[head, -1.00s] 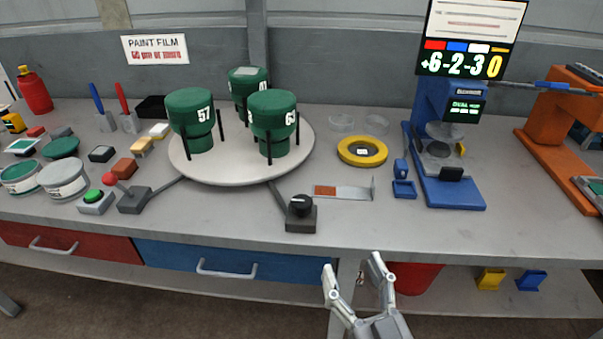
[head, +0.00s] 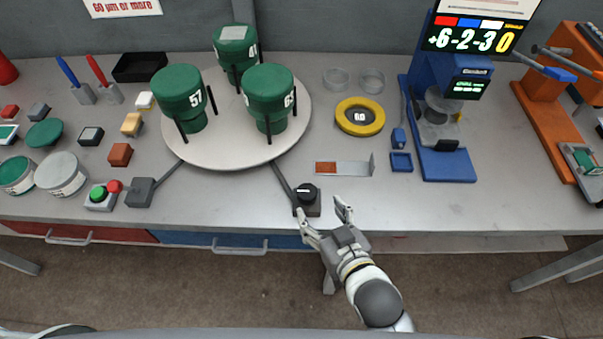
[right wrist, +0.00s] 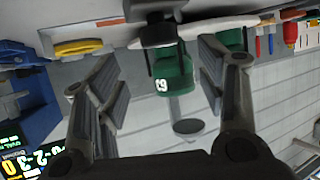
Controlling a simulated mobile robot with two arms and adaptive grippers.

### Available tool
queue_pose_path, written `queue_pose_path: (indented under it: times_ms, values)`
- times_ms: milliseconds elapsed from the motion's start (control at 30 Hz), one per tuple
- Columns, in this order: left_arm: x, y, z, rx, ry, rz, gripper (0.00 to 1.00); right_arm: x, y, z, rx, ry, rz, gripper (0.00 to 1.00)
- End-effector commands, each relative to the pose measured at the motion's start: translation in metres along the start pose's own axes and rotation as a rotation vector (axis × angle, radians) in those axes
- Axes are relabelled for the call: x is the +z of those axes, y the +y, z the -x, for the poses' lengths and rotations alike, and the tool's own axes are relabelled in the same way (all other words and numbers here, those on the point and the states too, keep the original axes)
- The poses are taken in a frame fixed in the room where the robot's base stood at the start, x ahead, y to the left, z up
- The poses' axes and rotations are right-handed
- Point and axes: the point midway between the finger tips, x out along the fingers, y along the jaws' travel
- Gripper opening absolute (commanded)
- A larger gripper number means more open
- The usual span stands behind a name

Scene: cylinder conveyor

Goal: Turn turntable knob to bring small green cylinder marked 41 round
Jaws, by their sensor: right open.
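The turntable (head: 235,155) is a round pale disc carrying three green cylinders between black posts. The front ones are marked 57 (head: 180,88) and 63 (head: 268,88); the rear one (head: 235,48) has a side number, apparently 41, partly turned away. The black turntable knob (head: 306,192) sits on a dark box at the bench's front, linked to the turntable by a dark bar. My right gripper (head: 320,209) is open and empty, its fingertips just in front of the knob, beside its box. In the right wrist view, the knob (right wrist: 157,34) shows between the spread fingers. My left gripper is out of view.
A metal plate with a brown patch (head: 342,168) and a yellow ring (head: 360,116) lie to the right. A blue stand (head: 445,165) is farther right.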

Motion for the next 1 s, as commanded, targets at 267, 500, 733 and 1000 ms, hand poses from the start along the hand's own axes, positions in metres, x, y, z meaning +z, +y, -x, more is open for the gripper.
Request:
queue_pose_path:
  times_ms: [267,500,733,1000]
  values:
    - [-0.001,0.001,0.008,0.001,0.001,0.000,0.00,-0.003,0.000,-0.040,0.000,0.005,0.001,0.64]
    - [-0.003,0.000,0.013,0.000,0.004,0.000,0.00,-0.003,0.000,-0.077,0.000,0.004,0.001,0.64]
    - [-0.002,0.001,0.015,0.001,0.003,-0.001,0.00,-0.002,0.000,-0.098,0.000,0.004,0.000,0.64]
    - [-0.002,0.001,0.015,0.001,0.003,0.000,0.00,-0.001,0.000,-0.103,-0.001,0.003,-0.001,0.64]
